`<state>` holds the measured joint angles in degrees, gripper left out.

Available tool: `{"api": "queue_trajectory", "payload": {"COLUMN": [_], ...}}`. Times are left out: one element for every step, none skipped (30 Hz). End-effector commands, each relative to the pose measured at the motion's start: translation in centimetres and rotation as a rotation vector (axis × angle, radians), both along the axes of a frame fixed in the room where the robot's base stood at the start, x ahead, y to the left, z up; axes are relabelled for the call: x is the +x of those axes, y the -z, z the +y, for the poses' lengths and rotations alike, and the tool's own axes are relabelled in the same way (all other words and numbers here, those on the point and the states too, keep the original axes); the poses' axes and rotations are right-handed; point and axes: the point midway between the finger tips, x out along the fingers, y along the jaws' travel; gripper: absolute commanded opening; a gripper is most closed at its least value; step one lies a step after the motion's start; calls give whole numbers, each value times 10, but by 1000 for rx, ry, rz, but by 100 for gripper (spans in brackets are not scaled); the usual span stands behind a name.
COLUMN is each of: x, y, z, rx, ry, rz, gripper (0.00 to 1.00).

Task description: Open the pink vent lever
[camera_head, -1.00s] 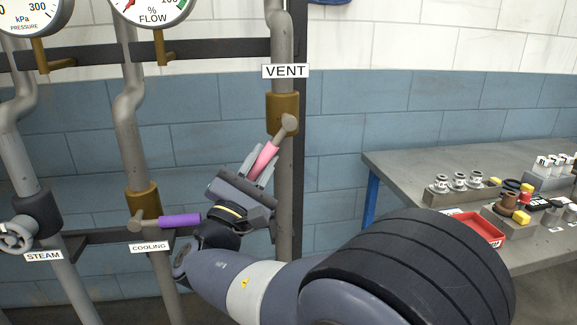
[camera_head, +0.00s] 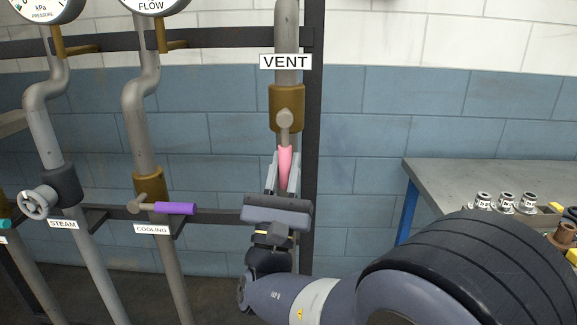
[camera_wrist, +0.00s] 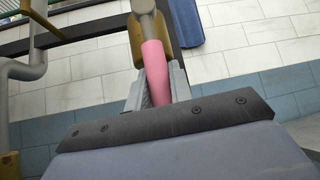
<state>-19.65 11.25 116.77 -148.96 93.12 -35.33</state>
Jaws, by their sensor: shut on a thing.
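The pink vent lever (camera_head: 285,165) hangs straight down from its brass valve (camera_head: 287,108) on the vertical pipe under the VENT sign (camera_head: 285,62). The lever lies in line with the pipe. My gripper (camera_head: 284,172) comes from below, with its two fingers on either side of the pink handle, shut on it. In the wrist view the pink lever (camera_wrist: 156,75) runs up from between the fingers (camera_wrist: 157,88) to the grey stem and brass valve (camera_wrist: 137,45). The lower end of the handle is partly hidden by my gripper.
At left are the purple cooling lever (camera_head: 175,208), lying horizontal, and the grey steam handwheel (camera_head: 38,203). A dark frame post (camera_head: 312,130) stands just right of the vent pipe. A grey workbench (camera_head: 450,180) with several small fittings is at right.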

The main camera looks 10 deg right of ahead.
Motion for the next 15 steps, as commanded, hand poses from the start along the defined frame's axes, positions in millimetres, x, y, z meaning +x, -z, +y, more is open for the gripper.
{"api": "queue_trajectory", "payload": {"x": [0, 0, 0, 0, 0, 0, 0, 0, 0, 0, 0, 0, 0, 0, 0], "y": [2, 2, 2, 2, 2, 2, 2, 2, 2, 2, 2, 2, 2, 2, 2], "z": [-1, 0, 0, 0, 0, 0, 0, 0, 0, 0, 0, 0, 0, -1, 0], "rx": [-7, -9, -12, -13, -13, -14, -14, -14, -14, -14, -14, -14, -14, -13, -13], "ry": [2, 3, 3, 3, 3, 3, 3, 4, 4, 4, 4, 4, 4, 4, 4], "rz": [7, 8, 8, 9, 9, 10, 10, 9, 9, 9, 9, 9, 9, 9, 9], "gripper": [0, 0, 0, 0, 0, 0, 0, 0, 0, 0, 0, 0, 0, 0, 24]}}
